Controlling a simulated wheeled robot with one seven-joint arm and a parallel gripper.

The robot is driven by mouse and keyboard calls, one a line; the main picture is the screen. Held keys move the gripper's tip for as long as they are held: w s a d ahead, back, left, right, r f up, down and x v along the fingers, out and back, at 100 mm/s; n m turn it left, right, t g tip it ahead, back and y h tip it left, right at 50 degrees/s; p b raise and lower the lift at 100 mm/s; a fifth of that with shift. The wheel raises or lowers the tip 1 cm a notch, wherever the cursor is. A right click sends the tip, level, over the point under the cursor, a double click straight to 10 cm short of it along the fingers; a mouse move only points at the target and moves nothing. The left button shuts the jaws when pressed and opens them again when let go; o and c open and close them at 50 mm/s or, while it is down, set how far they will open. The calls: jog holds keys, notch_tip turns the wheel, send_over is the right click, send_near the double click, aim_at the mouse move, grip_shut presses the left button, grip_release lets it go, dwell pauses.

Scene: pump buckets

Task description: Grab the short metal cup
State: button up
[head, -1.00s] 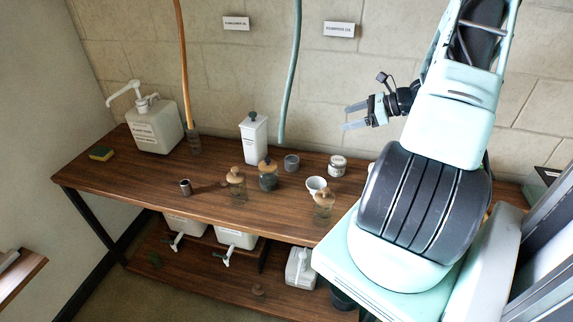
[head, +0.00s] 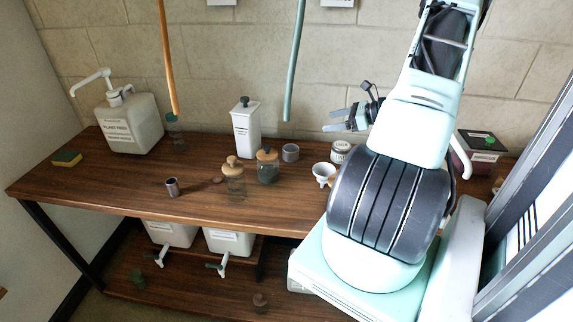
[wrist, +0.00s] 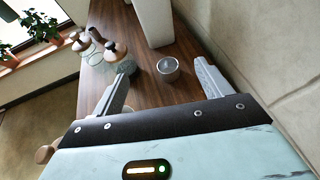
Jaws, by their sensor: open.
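A short grey metal cup (head: 290,152) stands upright on the wooden bench, right of the white canister (head: 246,133). In the wrist view the short metal cup (wrist: 168,69) shows ahead, in the gap between my fingers, with its open mouth visible. My gripper (head: 330,120) is open and empty, above the back of the bench and to the right of the cup, apart from it. A second, narrower metal cup (head: 172,187) stands near the bench's front edge on the left.
Two cork-topped glass jars (head: 234,183) (head: 268,167) stand left of the short cup. A white mortar-like cup (head: 323,173) and a lidded jar (head: 341,151) are to its right. The bench's left front is mostly clear.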

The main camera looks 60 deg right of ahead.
jog(key=f+b, duration=0.2)
jog(key=f, duration=0.1)
jog(key=f+b, duration=0.5)
jog(key=f, duration=0.1)
jog(key=shift+w+a+f, duration=0.1)
jog(key=shift+w+f, duration=0.05)
jog(key=shift+w, duration=0.25)
send_near(290, 151)
jog(key=w+a+p, duration=0.1)
jog(key=w+a, duration=0.2)
jog(key=a, duration=0.1)
jog(key=shift+w, duration=0.4)
jog(key=shift+p+x, duration=0.5)
jog(key=shift+x, duration=2.55)
jog(key=shift+w+d, duration=0.1)
jog(key=shift+d, duration=0.1)
jog(key=c, duration=1.2)
